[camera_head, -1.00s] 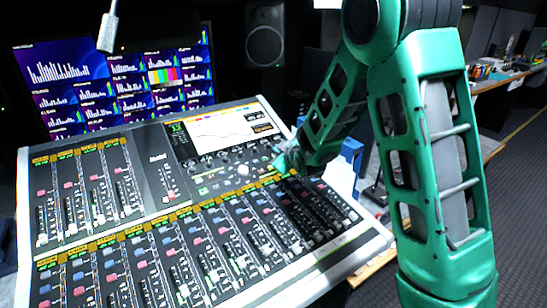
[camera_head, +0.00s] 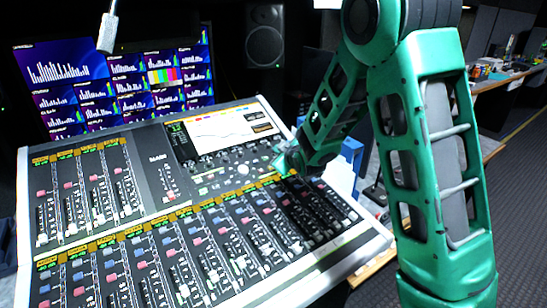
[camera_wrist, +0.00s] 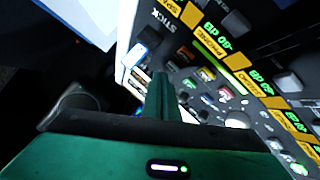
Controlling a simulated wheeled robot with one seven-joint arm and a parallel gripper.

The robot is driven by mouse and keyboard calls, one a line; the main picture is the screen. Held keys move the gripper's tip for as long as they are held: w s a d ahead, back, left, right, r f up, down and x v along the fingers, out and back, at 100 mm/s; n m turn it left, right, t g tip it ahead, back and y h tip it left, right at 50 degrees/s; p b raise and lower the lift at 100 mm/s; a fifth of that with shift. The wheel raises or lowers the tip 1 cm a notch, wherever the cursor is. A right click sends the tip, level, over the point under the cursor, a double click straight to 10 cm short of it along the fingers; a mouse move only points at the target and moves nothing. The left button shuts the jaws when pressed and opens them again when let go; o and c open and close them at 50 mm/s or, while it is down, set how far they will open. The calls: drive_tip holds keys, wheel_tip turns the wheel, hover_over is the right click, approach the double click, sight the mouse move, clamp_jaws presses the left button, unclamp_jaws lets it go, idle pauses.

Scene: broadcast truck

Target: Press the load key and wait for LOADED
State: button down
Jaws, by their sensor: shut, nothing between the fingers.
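The mixing console (camera_head: 330,258) is a light-framed desk with rows of faders and keys and a small screen (camera_head: 225,130). My gripper (camera_head: 285,162) is at the console's right part, just below the screen. In the wrist view my shut, empty green fingers (camera_wrist: 162,90) point at a group of small keys. Whether the fingertips touch a key cannot be told. I cannot read a load label or the word LOADED.
Yellow label strips (camera_wrist: 215,50) with green lettering run beside the keys. A wall of monitors (camera_head: 120,85) stands behind the console, with a black speaker (camera_head: 265,37) to its right. A microphone (camera_head: 108,32) hangs at upper left. A cluttered bench (camera_head: 510,75) is at right.

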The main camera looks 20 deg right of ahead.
drive_tip(key=shift+f, duration=0.15)
drive_tip(key=shift+w+f, duration=0.1)
drive_tip(key=shift+f, duration=0.1)
idle(0.3)
drive_tip(key=shift+w+a+f, duration=0.1)
drive_tip(key=shift+w+f, duration=0.05)
drive_tip(key=shift+f, duration=0.2)
idle(0.8)
drive_tip(key=shift+r, duration=0.1)
drive_tip(key=shift+s+r, duration=0.3)
drive_tip(key=shift+r, duration=0.35)
drive_tip(key=shift+r, duration=0.1)
drive_tip(key=shift+s+d+r, duration=0.15)
drive_tip(key=shift+s+r, duration=0.15)
drive_tip(key=shift+r, duration=0.45)
drive_tip(key=shift+s+d+r, duration=0.1)
drive_tip(key=shift+s+r, duration=0.25)
drive_tip(key=shift+r, duration=0.35)
drive_tip(key=shift+s+d+r, duration=0.15)
drive_tip(key=shift+s+r, duration=0.15)
drive_tip(key=shift+r, duration=0.45)
